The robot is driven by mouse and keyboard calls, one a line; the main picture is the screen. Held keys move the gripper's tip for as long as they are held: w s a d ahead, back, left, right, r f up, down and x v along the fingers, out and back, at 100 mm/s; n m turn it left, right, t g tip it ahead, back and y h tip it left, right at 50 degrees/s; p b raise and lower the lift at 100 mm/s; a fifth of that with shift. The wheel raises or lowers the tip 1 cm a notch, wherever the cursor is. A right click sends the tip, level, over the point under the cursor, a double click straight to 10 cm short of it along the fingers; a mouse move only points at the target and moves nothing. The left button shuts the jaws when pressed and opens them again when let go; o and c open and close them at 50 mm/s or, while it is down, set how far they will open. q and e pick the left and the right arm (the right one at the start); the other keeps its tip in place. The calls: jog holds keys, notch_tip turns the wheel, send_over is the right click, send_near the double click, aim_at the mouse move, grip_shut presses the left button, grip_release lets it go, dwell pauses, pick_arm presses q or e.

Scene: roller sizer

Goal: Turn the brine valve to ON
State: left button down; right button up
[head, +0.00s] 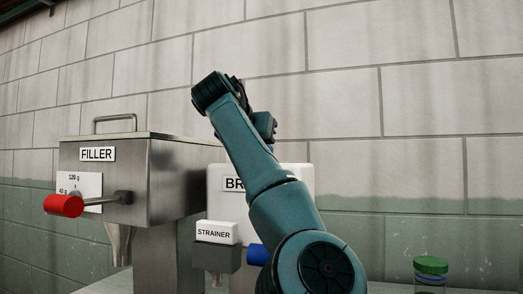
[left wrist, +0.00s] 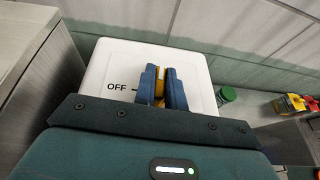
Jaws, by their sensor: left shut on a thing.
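The handle's exact direction and any ON mark are hidden. In the head view my arm hides the gripper and valve. My right gripper is not in view.
The steel filler (head: 120,160) with a red-knobbed lever (head: 64,205) stands left. The strainer (head: 216,256) and a blue knob (head: 258,254) sit in front of the tank. A green-lidded jar (head: 430,266) stands right. Red and yellow items (left wrist: 292,103) lie farther right.

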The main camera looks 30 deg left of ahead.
pick_arm(q)
jog(key=shift+f+h, duration=0.1)
jog(key=shift+h, duration=0.2)
jog(key=c, duration=1.5)
grip_release()
jog(key=shift+o, duration=0.2)
jog(key=v, duration=1.3)
jog(key=shift+b, duration=0.3)
jog(key=shift+d, duration=0.1)
